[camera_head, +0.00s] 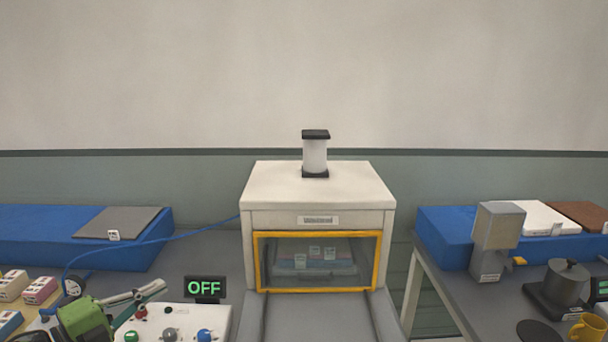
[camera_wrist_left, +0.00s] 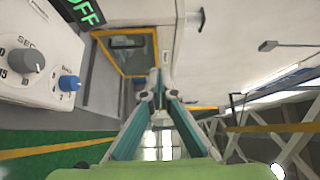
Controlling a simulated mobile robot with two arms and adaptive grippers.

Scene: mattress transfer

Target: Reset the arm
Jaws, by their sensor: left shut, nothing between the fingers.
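My left gripper (camera_head: 158,287) comes in low at the left in the head view, with a green body and teal fingers with grey tips. It is above the left side of the white control box (camera_head: 180,322), and no contact can be made out. In the left wrist view its fingers (camera_wrist_left: 156,88) converge, shut and empty. That view is turned on its side and shows the control box (camera_wrist_left: 28,65) at left and the yellow-framed window (camera_wrist_left: 128,50) beyond the fingertips. My right gripper is in neither view.
A white cabinet (camera_head: 318,190) stands in the centre, its yellow-framed window (camera_head: 318,288) facing me. An OFF display (camera_head: 204,288) stands behind the control box. Blue platforms flank the cabinet at left (camera_head: 40,240) and right (camera_head: 450,240). A kettle (camera_head: 567,283) and yellow mug (camera_head: 588,328) are at right.

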